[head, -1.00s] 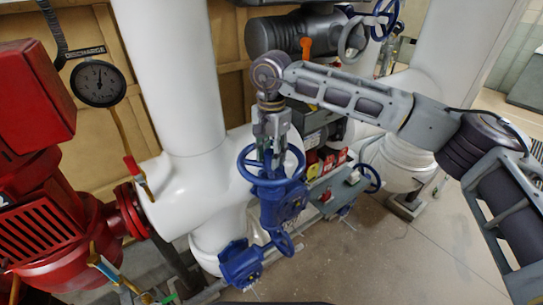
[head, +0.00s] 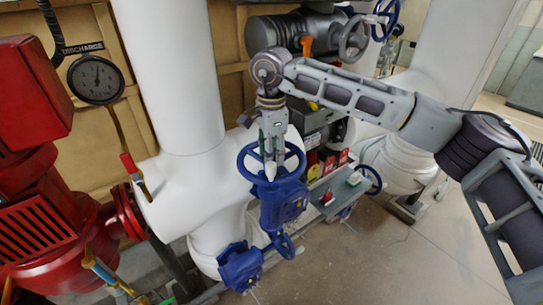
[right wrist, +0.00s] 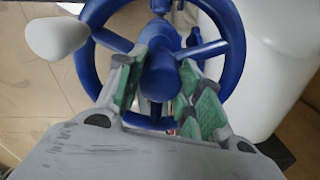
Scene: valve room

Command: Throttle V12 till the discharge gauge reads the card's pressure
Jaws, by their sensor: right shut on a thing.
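The blue valve handwheel (head: 272,180) sits on a blue valve body (head: 284,203) in front of the white pipe. No V12 label is readable. My right gripper (head: 268,152) comes down onto the wheel from above. In the right wrist view its green-padded fingers (right wrist: 167,98) are shut on the blue hub (right wrist: 160,72), with the wheel rim around them. A pale knob (right wrist: 57,38) is at the rim's left. The discharge gauge (head: 96,79) hangs at the upper left, its needle pointing roughly up; its numbers are too small to read. No readable card shows. My left gripper is out of view.
Red pump equipment (head: 45,225) fills the left side. A thick white pipe (head: 172,80) stands behind the wheel. A grey shelf (head: 338,193) with small items is right of the valve. Another blue handwheel (head: 384,14) is at the top. Floor at the lower right is clear.

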